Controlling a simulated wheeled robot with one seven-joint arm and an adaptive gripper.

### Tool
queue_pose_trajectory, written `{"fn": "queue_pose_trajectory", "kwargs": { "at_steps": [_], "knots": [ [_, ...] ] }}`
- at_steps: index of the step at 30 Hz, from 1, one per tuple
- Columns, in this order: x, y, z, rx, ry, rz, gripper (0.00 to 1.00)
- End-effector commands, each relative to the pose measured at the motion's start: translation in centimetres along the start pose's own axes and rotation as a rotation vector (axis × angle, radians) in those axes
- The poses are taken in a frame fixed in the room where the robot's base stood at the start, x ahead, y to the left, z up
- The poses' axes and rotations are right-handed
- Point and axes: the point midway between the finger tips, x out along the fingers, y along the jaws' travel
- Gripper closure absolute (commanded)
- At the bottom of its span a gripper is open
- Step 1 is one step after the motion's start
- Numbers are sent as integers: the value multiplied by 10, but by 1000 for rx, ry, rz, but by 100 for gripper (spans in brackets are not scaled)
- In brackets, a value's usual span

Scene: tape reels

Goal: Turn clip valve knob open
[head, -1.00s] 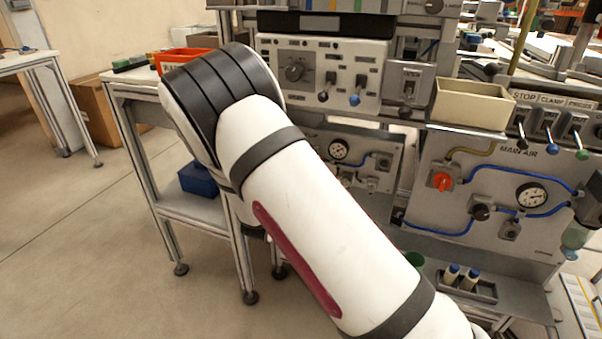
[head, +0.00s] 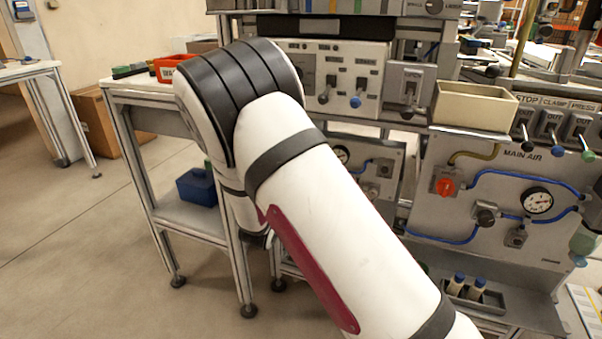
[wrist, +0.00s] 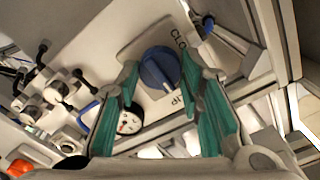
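A round blue knob (wrist: 160,68) with a raised grip bar sits on a pale plate in the wrist view. Partly hidden lettering beside it begins "CLO". My gripper (wrist: 160,78) is open, with one teal-padded finger on the left of the knob and one on the right. The knob shows between the fingertips, and I cannot tell whether they touch it. In the head view my arm hides the gripper and this knob.
A pressure gauge (wrist: 129,122) is close to the left finger, and metal frame bars stand close on the right. In the head view, the main air panel (head: 545,240) carries an orange knob (head: 445,187) and blue hoses. A beige bin (head: 474,106) stands above it.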

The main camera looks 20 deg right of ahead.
Motion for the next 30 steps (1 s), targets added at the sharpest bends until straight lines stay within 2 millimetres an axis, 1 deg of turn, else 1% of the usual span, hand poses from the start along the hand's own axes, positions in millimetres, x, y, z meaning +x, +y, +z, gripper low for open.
{"fn": "queue_pose_trajectory", "kwargs": {
  "at_steps": [1, 2, 3, 11, 14, 17, 27, 30],
  "knots": [
    [0, 0, 1, -1, -2, 1, 55],
    [0, 0, 1, -1, -2, 1, 48],
    [0, 0, 1, -1, -1, 1, 46],
    [0, 0, 0, -1, -1, 0, 46],
    [-5, 0, 1, -1, -1, 0, 46],
    [-16, 0, 1, -1, -3, -1, 46],
    [-84, -1, 1, -2, -5, -2, 46],
    [-99, 0, 1, -2, -3, -2, 46]
  ]
}}
